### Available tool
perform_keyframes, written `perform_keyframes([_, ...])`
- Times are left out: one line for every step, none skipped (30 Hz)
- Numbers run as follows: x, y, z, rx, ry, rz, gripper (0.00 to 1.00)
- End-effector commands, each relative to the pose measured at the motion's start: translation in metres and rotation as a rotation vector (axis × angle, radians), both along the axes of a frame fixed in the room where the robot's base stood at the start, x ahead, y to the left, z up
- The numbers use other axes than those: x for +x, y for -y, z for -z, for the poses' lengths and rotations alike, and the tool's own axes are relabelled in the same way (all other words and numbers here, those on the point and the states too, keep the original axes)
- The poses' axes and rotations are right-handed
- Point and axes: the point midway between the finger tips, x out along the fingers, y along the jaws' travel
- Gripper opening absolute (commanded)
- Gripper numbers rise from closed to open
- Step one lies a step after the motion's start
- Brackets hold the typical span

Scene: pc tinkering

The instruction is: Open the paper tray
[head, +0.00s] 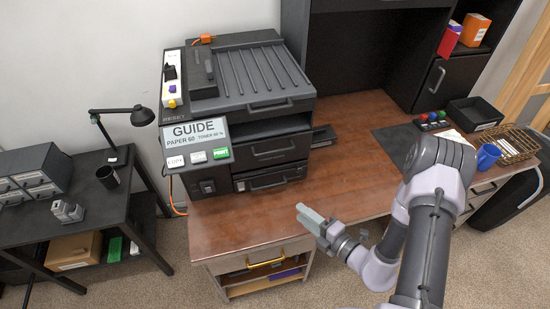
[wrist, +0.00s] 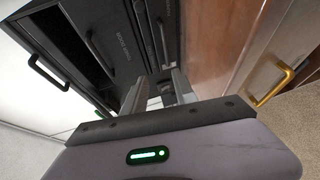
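The dark printer (head: 250,72) stands at the left end of the brown desk. Its front has several stacked dark drawers with bar handles. The lowest front drawer (head: 262,176) and the one above it (head: 283,146) both look closed; which one is the paper tray I cannot read. In the wrist view the printer front (wrist: 123,38) appears tilted, with its dark handles (wrist: 48,72) showing. My gripper (head: 308,216) is in front of the printer, to the lower right, apart from its handles. Its fingers (wrist: 158,92) are spread with nothing held between them.
A desk drawer with a gold handle (head: 267,262) is below the desk's front edge; it also shows in the wrist view (wrist: 272,88). A blue cup (head: 487,156) and wire basket (head: 513,146) are at the right. The desk (head: 350,165) between is mostly clear.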

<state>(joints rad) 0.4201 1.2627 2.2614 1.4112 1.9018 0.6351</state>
Motion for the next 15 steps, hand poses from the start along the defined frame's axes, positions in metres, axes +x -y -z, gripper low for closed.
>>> perform_keyframes([-0.002, 0.004, 0.01, 0.018, -0.035, 0.039, 0.34])
perform_keyframes([-0.002, 0.006, 0.014, 0.026, -0.046, 0.053, 0.34])
perform_keyframes([0.0, 0.006, 0.018, 0.03, -0.054, 0.064, 0.34])
perform_keyframes([0.003, 0.004, 0.02, 0.03, -0.056, 0.066, 0.34])
perform_keyframes([0.007, 0.0, 0.021, 0.03, -0.054, 0.064, 0.34])
perform_keyframes([0.014, -0.006, 0.023, 0.028, -0.051, 0.061, 0.34])
perform_keyframes([0.019, -0.011, 0.025, 0.029, -0.051, 0.06, 0.34])
perform_keyframes([0.026, -0.017, 0.027, 0.027, -0.05, 0.058, 0.34])
perform_keyframes([0.035, -0.025, 0.03, 0.027, -0.049, 0.057, 0.34])
perform_keyframes([0.042, -0.031, 0.031, 0.029, -0.049, 0.057, 0.34])
perform_keyframes([0.05, -0.037, 0.033, 0.027, -0.048, 0.056, 0.34])
perform_keyframes([0.059, -0.044, 0.036, 0.027, -0.048, 0.056, 0.34])
perform_keyframes([0.066, -0.05, 0.037, 0.028, -0.047, 0.056, 0.34])
perform_keyframes([0.073, -0.056, 0.039, 0.027, -0.047, 0.055, 0.34])
perform_keyframes([0.082, -0.063, 0.041, 0.027, -0.047, 0.056, 0.34])
